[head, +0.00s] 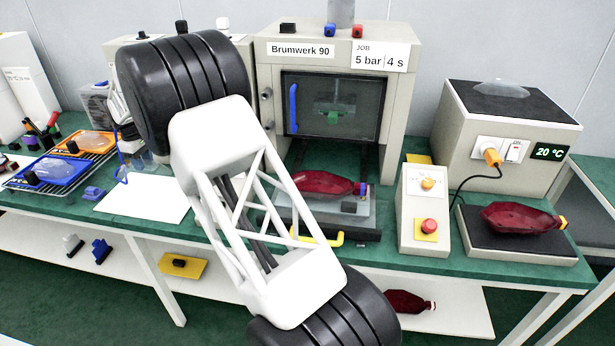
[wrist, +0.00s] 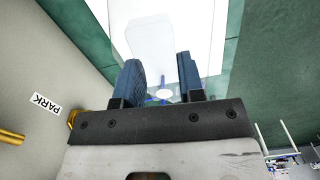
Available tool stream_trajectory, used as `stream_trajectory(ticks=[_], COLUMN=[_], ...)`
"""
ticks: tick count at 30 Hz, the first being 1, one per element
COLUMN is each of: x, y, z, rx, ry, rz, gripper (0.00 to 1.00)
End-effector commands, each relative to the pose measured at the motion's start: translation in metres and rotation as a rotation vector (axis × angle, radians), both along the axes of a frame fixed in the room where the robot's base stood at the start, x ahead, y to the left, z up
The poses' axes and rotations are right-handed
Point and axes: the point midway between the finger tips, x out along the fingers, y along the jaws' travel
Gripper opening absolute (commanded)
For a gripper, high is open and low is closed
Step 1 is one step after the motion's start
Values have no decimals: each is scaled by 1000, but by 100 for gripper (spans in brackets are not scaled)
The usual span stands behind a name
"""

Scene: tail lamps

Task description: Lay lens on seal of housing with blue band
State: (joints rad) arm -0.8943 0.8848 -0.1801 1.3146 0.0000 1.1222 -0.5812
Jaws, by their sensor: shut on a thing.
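My gripper (wrist: 162,70) shows in the wrist view with two dark blue fingers apart, around a small pale, clear-looking thing (wrist: 164,94) with thin blue lines. Its outline is hard to make out, so I cannot tell if it is a lens. In the head view my arm hides most of the gripper. A red lamp part (head: 322,183) with a blue mark at its right end lies on the fixture before the press. A second red lamp part (head: 518,218), yellow-ended, lies on the dark plate at right. I cannot make out a seal on either.
The press (head: 398,95) stands behind the fixture. A control box (head: 409,236) stands right of it. A heater box (head: 555,125) carries a clear lens (head: 500,89). Orange and blue trays (head: 66,180) stand at left. A white sheet (head: 135,207) lies bare on the green bench.

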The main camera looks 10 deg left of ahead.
Motion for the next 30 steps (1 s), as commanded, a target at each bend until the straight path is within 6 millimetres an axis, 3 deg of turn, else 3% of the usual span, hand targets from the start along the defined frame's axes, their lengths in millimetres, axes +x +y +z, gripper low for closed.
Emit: stream_trajectory(ticks=[20, 30], x=[1, 3], y=[-5, -42], z=[4, 25], rx=[1, 0], ry=[0, 0], rz=[-13, -111], gripper=[11, 11])
